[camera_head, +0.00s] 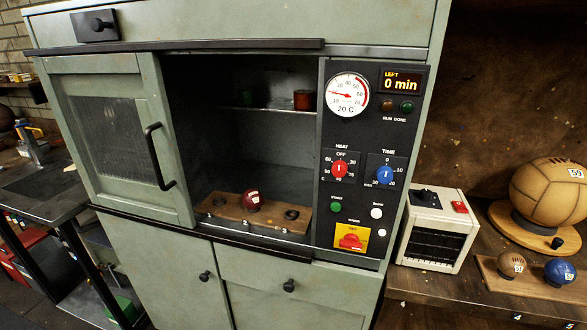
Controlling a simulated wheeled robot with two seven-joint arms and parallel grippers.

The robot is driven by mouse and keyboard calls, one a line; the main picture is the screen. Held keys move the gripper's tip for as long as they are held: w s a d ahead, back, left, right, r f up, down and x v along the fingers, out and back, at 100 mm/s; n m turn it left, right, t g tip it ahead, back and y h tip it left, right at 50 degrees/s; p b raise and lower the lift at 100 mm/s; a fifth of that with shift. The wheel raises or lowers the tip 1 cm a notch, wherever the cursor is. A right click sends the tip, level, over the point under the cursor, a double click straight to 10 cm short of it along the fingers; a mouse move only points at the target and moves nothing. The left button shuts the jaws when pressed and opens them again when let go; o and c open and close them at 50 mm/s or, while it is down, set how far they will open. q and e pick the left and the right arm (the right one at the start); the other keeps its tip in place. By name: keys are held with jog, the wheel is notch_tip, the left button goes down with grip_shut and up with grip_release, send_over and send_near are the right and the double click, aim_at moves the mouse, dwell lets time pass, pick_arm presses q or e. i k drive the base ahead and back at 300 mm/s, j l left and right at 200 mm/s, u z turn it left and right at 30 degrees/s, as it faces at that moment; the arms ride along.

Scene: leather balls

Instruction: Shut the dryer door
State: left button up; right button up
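The dryer is a grey-green cabinet with a wide dark opening (245,150) and a black control panel (366,225) on its right. The dryer door (102,95) is a grey-green panel with a mesh window. It stands open, covering the left part of the front and leaving the opening uncovered up to the control panel. Its black bar handle (158,157) is on the door's right side. Inside, a dark red ball (252,200) sits on a wooden board (230,212) with dark ring-shaped seats. Neither of my grippers is in view.
A wire shelf (265,110) inside holds a red-brown cylinder (303,99). The display (401,82) reads 0 min. A small cream box (437,230) stands right of the dryer, beside a large tan ball (548,190) and a rack with a blue ball (559,271). A sink bench (40,185) is at left.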

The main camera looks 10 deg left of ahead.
aim_at(148, 64)
jog(key=u, duration=1.45)
